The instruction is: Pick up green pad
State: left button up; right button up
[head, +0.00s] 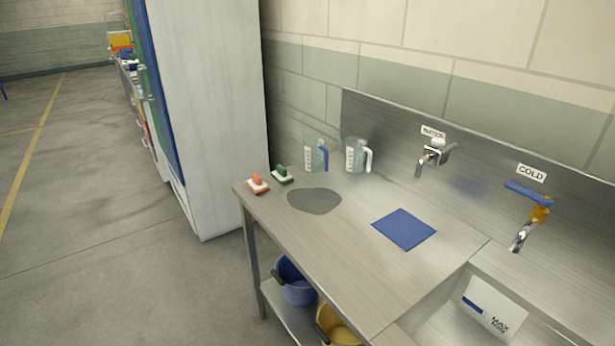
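The green pad (283,175) lies on the far left part of the steel counter, near the wall side. It has a dark green grip on top and a pale base. A similar pad with an orange grip (258,183) lies just to its left, near the counter's left corner. Neither of my grippers shows in the head view, and nothing is touching the green pad.
The steel counter (340,246) also holds a grey oval mat (314,201), a blue square mat (404,229) and two clear jugs (316,155) (356,155). Taps stand at right. Buckets (294,283) sit below. A tall white cabinet (213,110) stands beyond. Floor at left is clear.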

aim_at(282, 175)
jog(key=i+j+z, duration=0.1)
jog(key=z, duration=0.3)
jog(key=j+z, duration=0.55)
jog(key=z, duration=0.2)
jog(key=j+z, duration=0.2)
jog(key=j, duration=0.35)
jog(key=k+j+z, duration=0.2)
jog(key=j, duration=0.35)
jog(key=i, duration=0.1)
